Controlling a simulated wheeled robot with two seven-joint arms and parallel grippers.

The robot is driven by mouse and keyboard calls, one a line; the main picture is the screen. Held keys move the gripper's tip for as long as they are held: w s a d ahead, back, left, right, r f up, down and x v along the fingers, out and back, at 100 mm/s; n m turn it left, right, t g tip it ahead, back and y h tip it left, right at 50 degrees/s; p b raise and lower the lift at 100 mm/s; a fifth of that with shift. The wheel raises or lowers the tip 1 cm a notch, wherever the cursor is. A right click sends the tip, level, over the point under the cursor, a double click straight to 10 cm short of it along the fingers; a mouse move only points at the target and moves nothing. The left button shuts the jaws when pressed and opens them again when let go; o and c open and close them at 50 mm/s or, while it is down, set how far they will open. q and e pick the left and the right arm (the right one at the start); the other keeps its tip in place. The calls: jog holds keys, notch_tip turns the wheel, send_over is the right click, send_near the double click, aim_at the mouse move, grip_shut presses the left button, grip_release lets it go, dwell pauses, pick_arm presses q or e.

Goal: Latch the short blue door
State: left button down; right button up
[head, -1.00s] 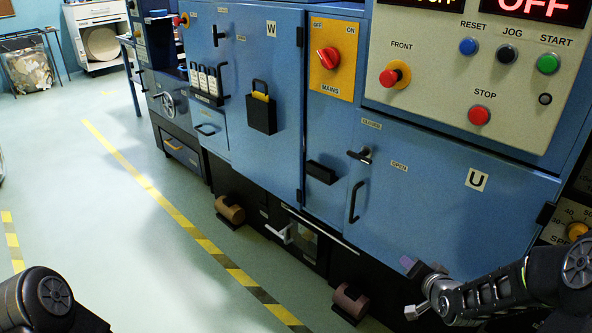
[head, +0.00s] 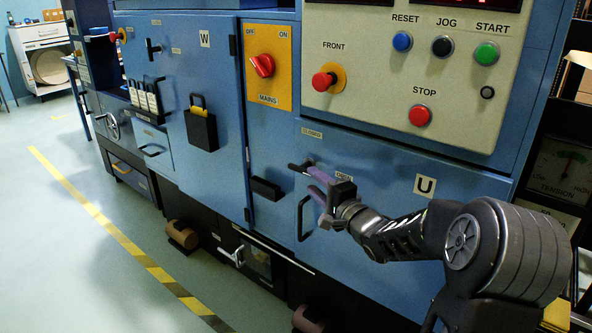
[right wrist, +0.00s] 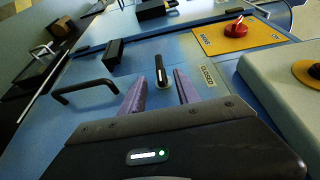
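The short blue door (head: 390,215), marked U, is on the machine front below the control panel and looks flush with it. Its dark latch lever (head: 297,167) sits at the door's upper left and points left, near the CLOSED and OPEN labels. My right gripper (head: 315,181) is at the lever with purple fingers apart. In the right wrist view, the lever (right wrist: 160,72) lies between the tips of the open right gripper (right wrist: 158,85), with gaps on both sides. My left gripper is out of view.
A pull handle (head: 303,218) is below the latch, and a black block (head: 266,188) is to its left. The yellow mains switch plate (head: 268,66) and red stop button (head: 419,115) are above. The tall W door (head: 215,90) stands left.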

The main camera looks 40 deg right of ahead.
aim_at(304, 174)
dwell(0.3)
jog(key=w, duration=0.2)
jog(key=w+b, duration=0.1)
jog(key=w, duration=0.3)
jog(key=shift+w+d+f, duration=0.1)
jog(key=shift+w+d, duration=0.1)
jog(key=shift+d, duration=0.1)
jog(key=shift+w+d+b, duration=0.1)
jog(key=shift+w+b, duration=0.2)
jog(key=shift+w, duration=0.35)
jog(key=shift+c, duration=0.6)
grip_shut()
